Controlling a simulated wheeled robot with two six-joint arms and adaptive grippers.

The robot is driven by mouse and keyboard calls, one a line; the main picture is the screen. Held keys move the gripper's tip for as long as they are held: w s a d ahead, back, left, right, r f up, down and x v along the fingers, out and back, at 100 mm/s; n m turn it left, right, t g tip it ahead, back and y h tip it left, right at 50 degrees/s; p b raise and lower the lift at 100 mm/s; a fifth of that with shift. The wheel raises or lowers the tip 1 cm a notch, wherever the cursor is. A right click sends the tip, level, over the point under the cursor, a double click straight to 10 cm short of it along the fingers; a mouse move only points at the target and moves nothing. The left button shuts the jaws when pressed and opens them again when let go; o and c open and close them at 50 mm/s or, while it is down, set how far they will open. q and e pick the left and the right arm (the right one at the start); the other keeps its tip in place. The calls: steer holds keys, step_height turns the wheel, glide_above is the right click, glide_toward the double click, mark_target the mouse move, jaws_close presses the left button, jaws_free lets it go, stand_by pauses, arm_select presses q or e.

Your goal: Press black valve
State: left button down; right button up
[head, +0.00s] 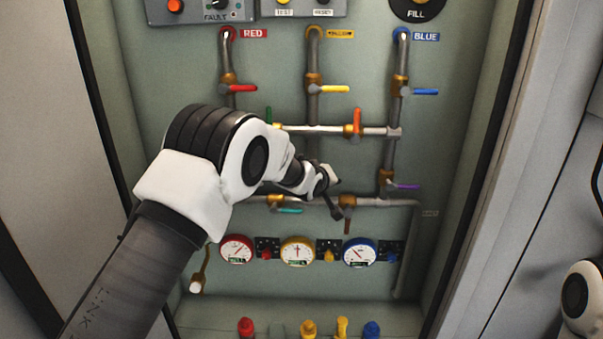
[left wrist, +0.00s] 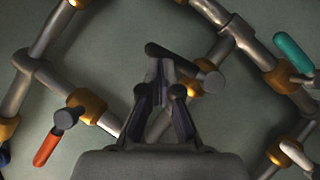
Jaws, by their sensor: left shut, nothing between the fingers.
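The black valve handle (left wrist: 182,62) shows in the left wrist view, a dark lever on a pipe that runs between two parallel pipes. My left gripper (left wrist: 161,72) is shut and empty, with its fingertips over the free end of that handle. I cannot tell whether they touch it. In the head view my left gripper (head: 328,182) is in front of the piping between the middle and lower horizontal pipes, and with the wrist it hides most of the black valve. My right gripper is not in view.
An orange handle (head: 357,121) is above the left gripper, a purple one (head: 404,186) to its right, and a teal one (head: 289,210) below left. A brown handle (head: 347,218) hangs close below. Round gauges (head: 297,250) line the lower panel. Cabinet side walls flank the panel.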

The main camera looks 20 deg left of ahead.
arm_select(q)
steer(key=shift+w+d+f, duration=0.1)
steer(key=shift+d+f, duration=0.05)
steer(key=shift+f, duration=0.15)
steer(key=shift+r, duration=0.1)
stand_by(0.4)
